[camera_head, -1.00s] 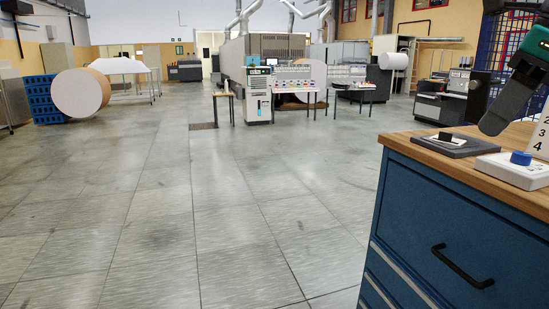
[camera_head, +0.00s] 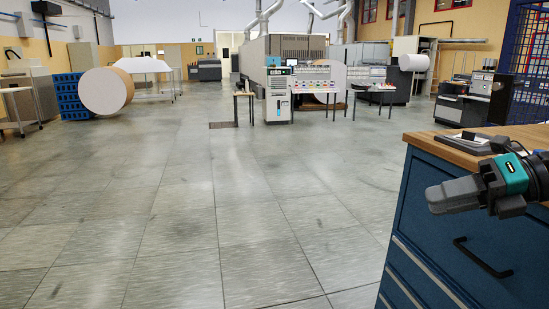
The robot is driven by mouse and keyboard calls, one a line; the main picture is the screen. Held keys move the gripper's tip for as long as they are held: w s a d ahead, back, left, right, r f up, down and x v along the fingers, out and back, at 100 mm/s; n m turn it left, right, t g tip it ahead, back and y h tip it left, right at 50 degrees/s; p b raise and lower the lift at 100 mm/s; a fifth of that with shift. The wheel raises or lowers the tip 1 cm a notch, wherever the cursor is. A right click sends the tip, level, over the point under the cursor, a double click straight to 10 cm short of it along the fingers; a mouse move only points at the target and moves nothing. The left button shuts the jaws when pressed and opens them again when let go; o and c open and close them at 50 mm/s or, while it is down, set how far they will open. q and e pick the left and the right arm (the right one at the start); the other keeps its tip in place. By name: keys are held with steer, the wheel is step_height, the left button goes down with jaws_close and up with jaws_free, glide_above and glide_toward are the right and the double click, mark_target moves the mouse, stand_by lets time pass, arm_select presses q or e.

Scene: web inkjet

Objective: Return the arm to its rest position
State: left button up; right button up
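My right gripper (camera_head: 432,200) is in front of the blue drawer cabinet at the right edge of the head view. It points left, and its grey fingers show side-on with no gap visible between them. I cannot tell whether it is open or shut, and no held object shows. A teal band marks its wrist. My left gripper is not in view.
The blue cabinet (camera_head: 425,205) has a wooden top (camera_head: 450,152) and a black drawer handle. A dark switch base (camera_head: 475,142) sits on the top, partly hidden by my arm. Open grey floor (camera_head: 190,220) fills the left and middle. Printing machines stand far back.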

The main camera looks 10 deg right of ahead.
steer(key=a+f+m+t+h, duration=0.2)
steer(key=f+m+t, duration=0.3)
steer(key=f+m, duration=0.55)
steer(key=a+f+m+t+h, duration=0.15)
steer(key=f+m+t, duration=0.35)
steer(key=f+m, duration=0.6)
steer(key=s+a+f+m+g+h, duration=0.2)
steer(key=s+a+f+m, duration=0.4)
steer(key=f, duration=0.3)
steer(key=s+a+f+m+g+h, duration=0.3)
steer(key=s+a+f+m, duration=0.3)
steer(key=f, duration=0.3)
steer(key=shift+s+a+f+m+g, duration=0.2)
steer(key=shift+s+a+m+g, duration=0.2)
steer(key=shift+s+a, duration=0.1)
steer(key=shift+d+h, duration=0.15)
steer(key=shift+h, duration=0.2)
